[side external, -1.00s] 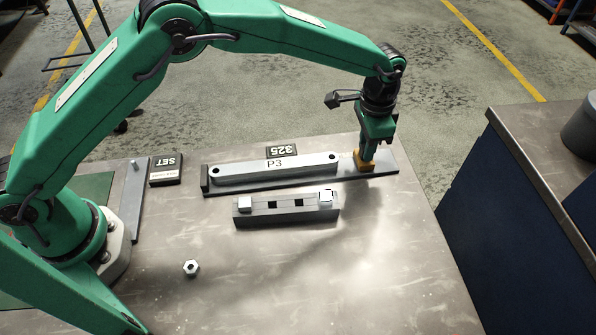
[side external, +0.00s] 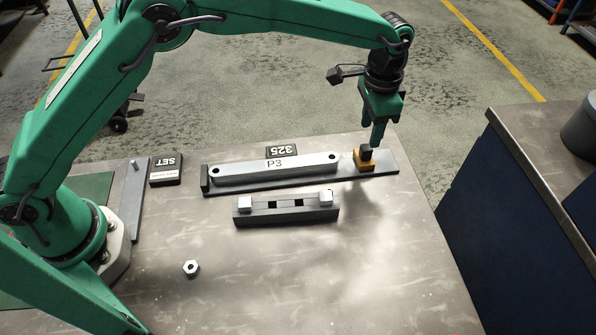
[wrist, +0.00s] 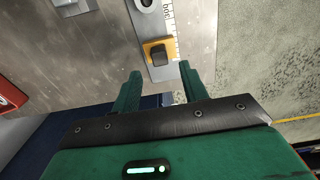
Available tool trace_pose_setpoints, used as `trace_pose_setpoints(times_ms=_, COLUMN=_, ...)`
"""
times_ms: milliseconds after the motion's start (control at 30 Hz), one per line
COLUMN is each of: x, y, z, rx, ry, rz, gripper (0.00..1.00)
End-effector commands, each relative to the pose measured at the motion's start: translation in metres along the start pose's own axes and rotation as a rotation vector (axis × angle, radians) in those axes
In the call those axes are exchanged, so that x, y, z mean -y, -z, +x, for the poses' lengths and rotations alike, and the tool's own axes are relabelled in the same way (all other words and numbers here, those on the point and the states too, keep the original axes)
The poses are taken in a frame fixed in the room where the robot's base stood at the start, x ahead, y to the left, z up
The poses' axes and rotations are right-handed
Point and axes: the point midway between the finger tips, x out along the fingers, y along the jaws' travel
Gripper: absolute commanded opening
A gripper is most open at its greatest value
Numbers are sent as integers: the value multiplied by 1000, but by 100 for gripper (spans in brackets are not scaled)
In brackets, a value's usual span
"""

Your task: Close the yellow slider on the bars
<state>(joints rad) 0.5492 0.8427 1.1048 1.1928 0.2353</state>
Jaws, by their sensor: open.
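The yellow slider (side external: 363,166) with a black knob on top sits on the right part of a flat grey rail (side external: 386,167). A light grey bar marked P3 (side external: 250,169) lies along the rail to its left. A short gap shows between the bar's right end and the slider. My gripper (side external: 378,141) is open and empty, raised just above the slider. In the wrist view the slider (wrist: 171,48) is ahead of my two fingertips (wrist: 158,72), clear of both, with the bar's end (wrist: 145,4) beyond it.
A dark grey block (side external: 287,217) with two light pieces on top stands in front of the rail. A hex nut (side external: 191,268) lies at the front left. A SET block (side external: 165,169) and a 325 plate (side external: 282,151) are behind. The front right of the bench is clear.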

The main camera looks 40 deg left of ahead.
Motion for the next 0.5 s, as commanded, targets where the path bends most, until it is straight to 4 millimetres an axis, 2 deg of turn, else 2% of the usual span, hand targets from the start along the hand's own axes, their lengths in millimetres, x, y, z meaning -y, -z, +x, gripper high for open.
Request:
trace_pose_setpoints(times_ms=200, x=0, y=0, z=-21, rx=0, ry=0, rz=-1, gripper=44)
trace_pose_setpoints(times_ms=500, x=0, y=0, z=-24, rx=0, ry=0, rz=-1, gripper=44)
